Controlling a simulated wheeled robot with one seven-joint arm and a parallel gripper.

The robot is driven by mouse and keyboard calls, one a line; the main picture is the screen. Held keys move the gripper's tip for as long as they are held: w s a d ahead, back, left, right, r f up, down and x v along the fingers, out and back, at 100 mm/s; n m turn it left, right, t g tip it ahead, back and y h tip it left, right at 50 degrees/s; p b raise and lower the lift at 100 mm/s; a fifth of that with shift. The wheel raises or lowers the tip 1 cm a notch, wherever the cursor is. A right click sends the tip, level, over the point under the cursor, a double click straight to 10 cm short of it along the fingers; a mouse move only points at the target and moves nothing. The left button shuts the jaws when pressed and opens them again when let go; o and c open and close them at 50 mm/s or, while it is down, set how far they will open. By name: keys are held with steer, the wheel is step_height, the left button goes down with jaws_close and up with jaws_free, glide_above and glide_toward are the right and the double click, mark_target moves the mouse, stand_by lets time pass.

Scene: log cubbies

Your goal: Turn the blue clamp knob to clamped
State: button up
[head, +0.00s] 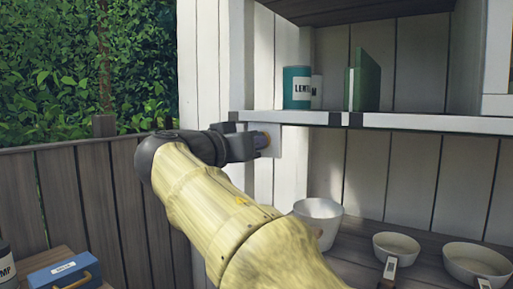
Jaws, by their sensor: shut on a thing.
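The blue clamp knob (262,141) is a small round piece on a pale plate (275,141) fixed to the white plank wall, just below the left end of the shelf. A bit of yellow or brown shows at its edge. My gripper (258,144) is at the plate, with its dark jaws shut on the knob. My arm comes up from the bottom of the head view and hides much of the lower wall. The jaws cover most of the knob, so its turned position and any markings cannot be read.
The white shelf edge (400,121) runs close above my gripper. On it stand a teal labelled can (297,87) and a green book (366,80). Several pale bowls and pans (396,246) sit on the counter below. A blue box (64,276) lies at lower left, by a fence.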

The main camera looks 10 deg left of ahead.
steer(key=shift+m+b, duration=0.9)
steer(key=shift+b, duration=0.3)
steer(key=o, duration=0.7)
steer(key=shift+s, duration=0.1)
